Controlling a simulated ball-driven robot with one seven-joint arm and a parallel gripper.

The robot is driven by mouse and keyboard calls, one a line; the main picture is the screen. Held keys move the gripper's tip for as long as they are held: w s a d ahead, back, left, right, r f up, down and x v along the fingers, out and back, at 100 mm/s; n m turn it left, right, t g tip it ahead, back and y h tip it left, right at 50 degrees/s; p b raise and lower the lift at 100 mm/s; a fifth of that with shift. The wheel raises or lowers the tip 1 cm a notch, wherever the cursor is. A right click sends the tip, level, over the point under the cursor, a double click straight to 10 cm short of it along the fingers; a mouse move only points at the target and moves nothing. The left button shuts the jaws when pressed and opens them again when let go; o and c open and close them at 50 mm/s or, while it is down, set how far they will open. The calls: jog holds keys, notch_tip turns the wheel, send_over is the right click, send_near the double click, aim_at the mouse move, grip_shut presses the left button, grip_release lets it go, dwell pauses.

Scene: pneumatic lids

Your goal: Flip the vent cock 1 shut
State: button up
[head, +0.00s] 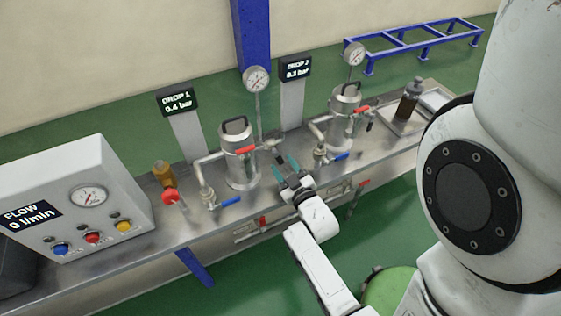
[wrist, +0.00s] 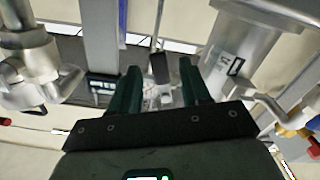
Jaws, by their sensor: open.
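My gripper (head: 286,165) is open, with two dark green fingers just right of the first vessel (head: 240,160). The cock's exact lever angle is unclear.
The second vessel (head: 344,112) stands further right, with a red lever and a gauge. Drop displays (head: 177,100) and (head: 295,67) stand behind. The flow box (head: 75,195) fills the bench's left. A blue-handled valve (head: 230,201) sits near the front edge.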

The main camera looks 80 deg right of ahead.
aim_at(280, 160)
jog(key=shift+x, duration=1.4)
